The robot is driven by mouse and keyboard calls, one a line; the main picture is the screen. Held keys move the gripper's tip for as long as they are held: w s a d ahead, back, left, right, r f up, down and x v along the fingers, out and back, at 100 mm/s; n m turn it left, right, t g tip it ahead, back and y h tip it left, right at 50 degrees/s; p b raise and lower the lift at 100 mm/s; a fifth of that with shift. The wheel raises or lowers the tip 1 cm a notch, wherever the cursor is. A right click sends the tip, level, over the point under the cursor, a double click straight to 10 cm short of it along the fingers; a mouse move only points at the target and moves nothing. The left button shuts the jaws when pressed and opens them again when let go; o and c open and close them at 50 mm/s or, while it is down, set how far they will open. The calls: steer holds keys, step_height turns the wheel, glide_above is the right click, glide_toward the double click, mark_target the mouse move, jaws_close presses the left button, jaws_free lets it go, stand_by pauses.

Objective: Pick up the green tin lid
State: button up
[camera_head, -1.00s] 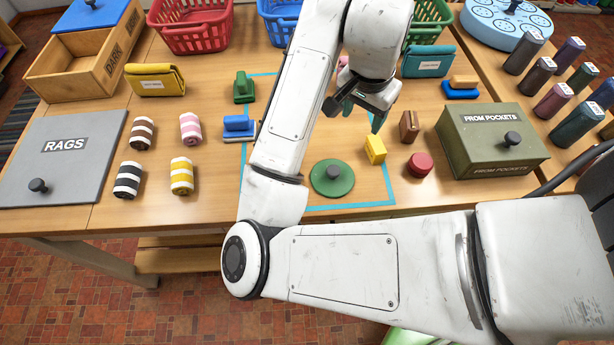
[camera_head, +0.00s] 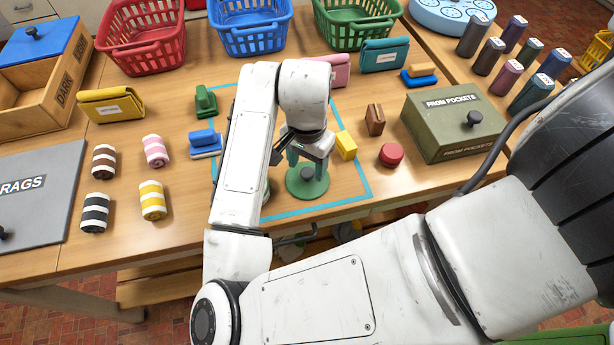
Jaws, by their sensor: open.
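The green tin lid (camera_head: 306,190) is a round green disc with a dark knob in its middle. It lies flat on the wooden table, inside the blue tape outline near the front edge. My gripper (camera_head: 307,165) is open and points down just above the lid's far side, close to the knob. I cannot tell whether the fingers touch the lid. My gripper partly covers the lid's far edge.
A yellow block (camera_head: 346,146) stands close to the right of my gripper, with a red round tin (camera_head: 391,155) and a brown block (camera_head: 375,120) beyond. The olive box (camera_head: 455,125) is farther right. A blue brush (camera_head: 205,143) and green brush (camera_head: 205,101) are left.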

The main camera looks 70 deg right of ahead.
mark_target(307, 177)
steer(key=shift+f, duration=1.3)
steer(key=shift+c, duration=0.3)
steer(key=c, duration=1)
